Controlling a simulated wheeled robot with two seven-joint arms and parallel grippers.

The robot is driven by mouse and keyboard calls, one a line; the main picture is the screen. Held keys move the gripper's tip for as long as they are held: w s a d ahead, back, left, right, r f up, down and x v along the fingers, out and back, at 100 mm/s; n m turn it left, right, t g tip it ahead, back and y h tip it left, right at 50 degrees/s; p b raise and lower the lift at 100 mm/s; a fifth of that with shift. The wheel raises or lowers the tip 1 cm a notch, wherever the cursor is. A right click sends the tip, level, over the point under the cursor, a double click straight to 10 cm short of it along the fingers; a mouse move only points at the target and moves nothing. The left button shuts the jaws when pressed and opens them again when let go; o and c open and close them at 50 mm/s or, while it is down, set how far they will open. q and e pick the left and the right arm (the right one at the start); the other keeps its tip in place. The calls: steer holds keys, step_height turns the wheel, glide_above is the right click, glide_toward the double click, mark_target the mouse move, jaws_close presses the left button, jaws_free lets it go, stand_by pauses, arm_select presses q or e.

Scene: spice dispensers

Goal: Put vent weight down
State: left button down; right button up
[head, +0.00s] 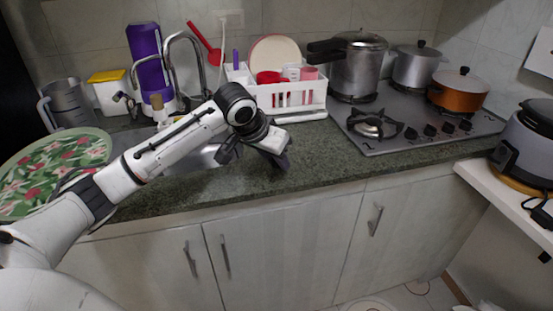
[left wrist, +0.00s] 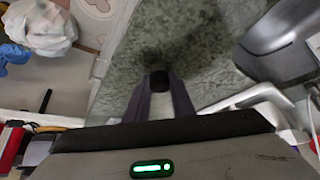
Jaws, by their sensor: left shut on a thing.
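My left gripper (head: 279,160) is low over the green stone counter, between the sink and the stove. In the left wrist view its two dark fingers (left wrist: 160,92) are shut on a small black piece, which I take to be the vent weight (left wrist: 159,79). The piece sits at the fingertips with speckled counter behind it. I cannot tell whether it touches the counter. In the head view the piece is hidden by the gripper. The pressure cooker (head: 357,68) stands at the back of the stove, right of my gripper. My right gripper is not in view.
The white dish rack (head: 292,96) with red and pink items stands just behind my gripper. The stove (head: 405,128) holds a steel pot (head: 417,68) and a copper pot (head: 458,91). The counter (head: 317,150) right of my gripper is clear up to the stove.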

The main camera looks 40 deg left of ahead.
arm_select(q)
steer(key=c, duration=1.5)
jaws_free()
steer(key=shift+f, duration=0.1)
steer(key=v, duration=1.2)
